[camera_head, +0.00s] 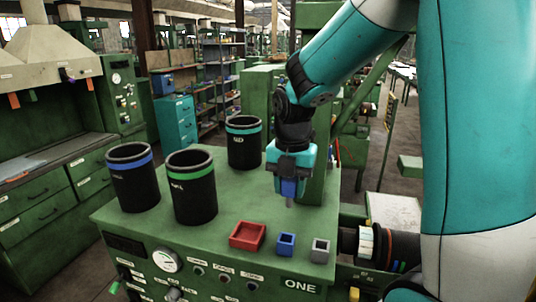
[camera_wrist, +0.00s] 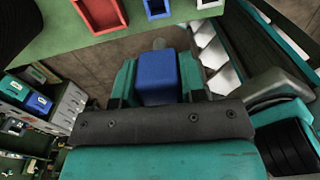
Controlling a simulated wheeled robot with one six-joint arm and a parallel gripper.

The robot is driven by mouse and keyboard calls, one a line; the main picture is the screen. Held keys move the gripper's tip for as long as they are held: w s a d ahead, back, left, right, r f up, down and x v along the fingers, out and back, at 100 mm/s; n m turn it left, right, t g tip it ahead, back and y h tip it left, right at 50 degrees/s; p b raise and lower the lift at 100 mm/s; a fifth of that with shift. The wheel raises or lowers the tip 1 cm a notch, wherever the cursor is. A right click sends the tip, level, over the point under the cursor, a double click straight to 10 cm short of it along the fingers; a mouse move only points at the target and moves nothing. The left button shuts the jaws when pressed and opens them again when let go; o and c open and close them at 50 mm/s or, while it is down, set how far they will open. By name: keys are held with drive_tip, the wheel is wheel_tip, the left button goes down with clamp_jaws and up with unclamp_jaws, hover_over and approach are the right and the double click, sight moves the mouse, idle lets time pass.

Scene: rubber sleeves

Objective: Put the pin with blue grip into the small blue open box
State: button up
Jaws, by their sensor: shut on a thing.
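My gripper (camera_head: 289,190) is shut on the pin with blue grip (camera_head: 289,187) and holds it above the green machine top. The blue grip fills the space between the jaws in the wrist view (camera_wrist: 157,77), and a short grey tip shows beyond it. The small blue open box (camera_head: 286,244) stands near the front edge of the top, below the gripper in the head view. It also shows, partly cut off, at the top of the wrist view (camera_wrist: 157,9). The pin is apart from the box.
A red open box (camera_head: 247,236) stands left of the blue box and a grey open box (camera_head: 320,250) right of it. Three black sleeves with blue (camera_head: 133,178), green (camera_head: 192,187) and teal (camera_head: 244,142) bands stand at the left and back. The top's middle is clear.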

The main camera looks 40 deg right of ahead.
drive_tip(key=shift+w+d+r+n, duration=0.1)
drive_tip(key=shift+w+r+n, duration=0.15)
drive_tip(key=shift+w+n, duration=0.05)
drive_tip(key=shift+f+b, duration=0.45)
drive_tip(key=shift+b, duration=0.05)
drive_tip(key=shift+f+b, duration=5.1)
drive_tip(key=shift+f, duration=1.2)
drive_tip(key=o, duration=1)
wheel_tip(320, 180, up, 18)
drive_tip(key=shift+f+b, duration=0.25)
drive_tip(key=shift+b, duration=0.95)
drive_tip(key=shift+f, duration=0.1)
